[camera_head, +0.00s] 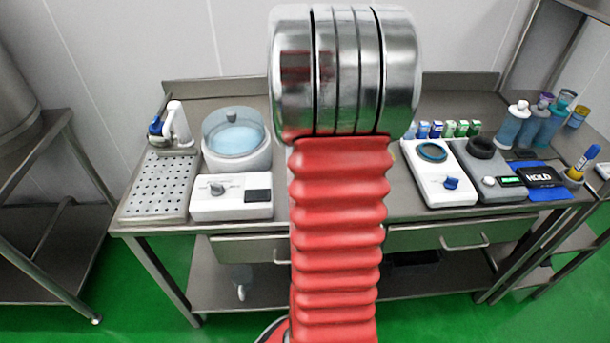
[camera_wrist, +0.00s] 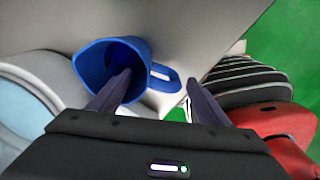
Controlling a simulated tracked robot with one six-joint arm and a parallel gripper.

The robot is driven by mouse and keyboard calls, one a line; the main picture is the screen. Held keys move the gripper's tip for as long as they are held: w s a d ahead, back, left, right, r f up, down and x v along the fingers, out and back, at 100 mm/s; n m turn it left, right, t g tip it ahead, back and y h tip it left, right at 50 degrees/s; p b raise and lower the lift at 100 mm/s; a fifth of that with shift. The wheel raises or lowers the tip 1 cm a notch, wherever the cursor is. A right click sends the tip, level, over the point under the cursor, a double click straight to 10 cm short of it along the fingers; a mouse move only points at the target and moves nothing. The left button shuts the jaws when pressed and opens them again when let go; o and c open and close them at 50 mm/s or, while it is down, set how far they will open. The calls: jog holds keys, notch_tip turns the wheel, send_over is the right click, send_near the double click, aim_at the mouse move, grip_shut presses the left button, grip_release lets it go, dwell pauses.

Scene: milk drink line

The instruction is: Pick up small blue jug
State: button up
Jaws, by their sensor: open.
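The small blue jug (camera_wrist: 96,61) shows in the wrist view, left of centre, with its open mouth facing the camera and its looped handle on the right. My gripper (camera_wrist: 159,76) is open, with its dark fingers spread. The left fingertip overlaps the jug's mouth; I cannot tell whether it is inside or only in front. The right finger is to the right of the handle, so the handle shows between the fingertips. In the head view I cannot make out the jug or the gripper; my red arm covers the middle of the table.
A round vat of light blue liquid (camera_wrist: 22,114) is close left of the jug; it also shows in the head view (camera_head: 236,155). The steel table (camera_head: 400,202) holds a white control box (camera_head: 220,207), a perforated tray (camera_head: 158,190), a hotplate (camera_head: 447,187) and bottles at right.

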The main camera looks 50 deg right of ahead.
jog(key=shift+f, duration=1.65)
jog(key=c, duration=1.5)
jog(key=shift+c, duration=0.2)
jog(key=shift+r, duration=0.15)
jog(key=shift+r, duration=4.9)
